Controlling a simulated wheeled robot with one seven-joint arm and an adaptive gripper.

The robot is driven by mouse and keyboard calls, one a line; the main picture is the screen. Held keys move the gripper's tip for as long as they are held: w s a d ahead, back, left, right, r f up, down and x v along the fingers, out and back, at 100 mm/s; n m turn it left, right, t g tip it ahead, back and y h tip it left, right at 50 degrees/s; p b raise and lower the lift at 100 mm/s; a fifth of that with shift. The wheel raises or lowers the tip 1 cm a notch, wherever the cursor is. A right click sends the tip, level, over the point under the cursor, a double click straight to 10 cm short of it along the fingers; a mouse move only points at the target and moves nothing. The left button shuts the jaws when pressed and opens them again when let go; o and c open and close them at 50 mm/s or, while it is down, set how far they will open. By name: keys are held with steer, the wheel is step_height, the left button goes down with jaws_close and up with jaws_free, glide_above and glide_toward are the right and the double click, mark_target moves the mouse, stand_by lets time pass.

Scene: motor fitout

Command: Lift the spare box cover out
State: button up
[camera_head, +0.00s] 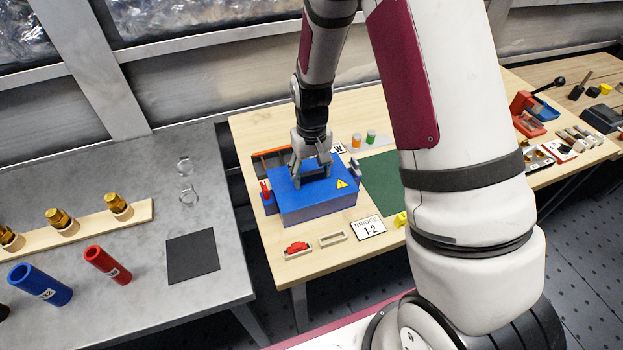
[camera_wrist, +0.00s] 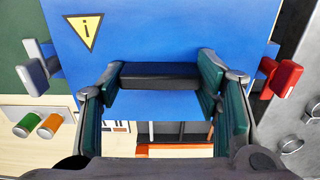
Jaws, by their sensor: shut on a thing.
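The blue box cover (camera_head: 318,204) has a yellow warning triangle and a dark bar handle. It is over the wooden table in the head view, and its blue face (camera_wrist: 180,35) fills the upper wrist view. My gripper (camera_head: 312,172) points down at the cover and is shut on its handle (camera_wrist: 160,75), with a green-padded finger at each end of the bar in the wrist view (camera_wrist: 161,82). A red lever (camera_wrist: 280,78) and a grey lever (camera_wrist: 38,76) stand at opposite sides. The cover's underside is hidden, so I cannot tell its height.
Behind the cover is a dark open compartment with orange parts (camera_head: 274,158). Orange (camera_head: 357,140) and green (camera_head: 371,137) cylinders stand at the back. A green mat (camera_head: 381,186) lies right, partly behind my arm. A "BRIDGE 1-2" sign (camera_head: 368,228) and a holder with a red piece (camera_head: 297,248) lie in front.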

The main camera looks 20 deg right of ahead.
mark_target(311, 172)
step_height(311, 172, up, 10)
steer(key=shift+r+b, duration=0.1)
steer(key=shift+b, duration=0.45)
